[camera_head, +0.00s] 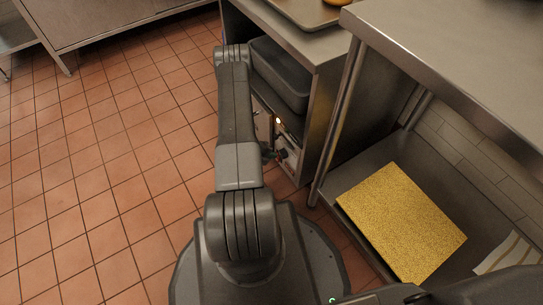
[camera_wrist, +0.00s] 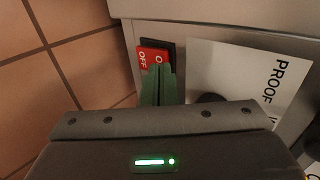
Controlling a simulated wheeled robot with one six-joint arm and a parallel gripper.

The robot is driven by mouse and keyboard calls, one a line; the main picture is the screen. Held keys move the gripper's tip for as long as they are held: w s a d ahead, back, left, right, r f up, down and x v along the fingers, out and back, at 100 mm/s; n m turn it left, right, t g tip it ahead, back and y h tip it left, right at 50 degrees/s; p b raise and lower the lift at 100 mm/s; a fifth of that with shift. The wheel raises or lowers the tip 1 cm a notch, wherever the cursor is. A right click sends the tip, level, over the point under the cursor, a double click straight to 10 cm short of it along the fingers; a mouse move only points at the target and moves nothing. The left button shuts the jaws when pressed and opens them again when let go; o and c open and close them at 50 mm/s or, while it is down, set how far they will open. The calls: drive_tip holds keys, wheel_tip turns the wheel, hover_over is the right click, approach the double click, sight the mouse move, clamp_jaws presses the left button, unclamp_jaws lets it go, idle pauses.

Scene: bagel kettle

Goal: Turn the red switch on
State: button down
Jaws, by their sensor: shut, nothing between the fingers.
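The red switch (camera_wrist: 147,58) shows in the wrist view on the front of a grey metal panel, with a dark part at its upper right. White lettering on it reads OFF at the left, and another label starting with O is partly covered by my fingers. My gripper (camera_wrist: 161,70) is shut and empty, its green fingers side by side with their tips over the right part of the switch. I cannot tell whether they touch it. In the head view my arm hides most of the gripper, and I cannot make out the switch.
A white label reading PROOF (camera_wrist: 250,85) and a dark round knob (camera_wrist: 210,98) are right of the fingers. A yellow board (camera_head: 402,222) lies on the lower shelf at right. Tiled floor (camera_head: 100,170) is clear at left.

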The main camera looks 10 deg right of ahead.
drive_tip(key=p+v, duration=0.3)
drive_tip(key=v, duration=1)
drive_tip(key=shift+d+r, duration=0.2)
drive_tip(key=shift+r, duration=0.05)
drive_tip(key=shift+f, duration=0.1)
drive_tip(key=s+a+f+b+x, duration=0.1)
drive_tip(key=f+b+x, duration=0.15)
drive_tip(key=x, duration=0.85)
drive_tip(key=shift+h, duration=0.5)
drive_tip(key=shift+s+a+r+p, duration=0.15)
drive_tip(key=shift+s+a, duration=0.05)
drive_tip(key=shift+a, duration=0.7)
drive_tip(key=shift+s+a+r+p, duration=0.15)
drive_tip(key=shift+s+a, duration=0.05)
drive_tip(key=shift+a, duration=0.7)
drive_tip(key=shift+s+a+r+p, duration=0.15)
drive_tip(key=shift+s+a, duration=0.05)
drive_tip(key=shift+a, duration=0.7)
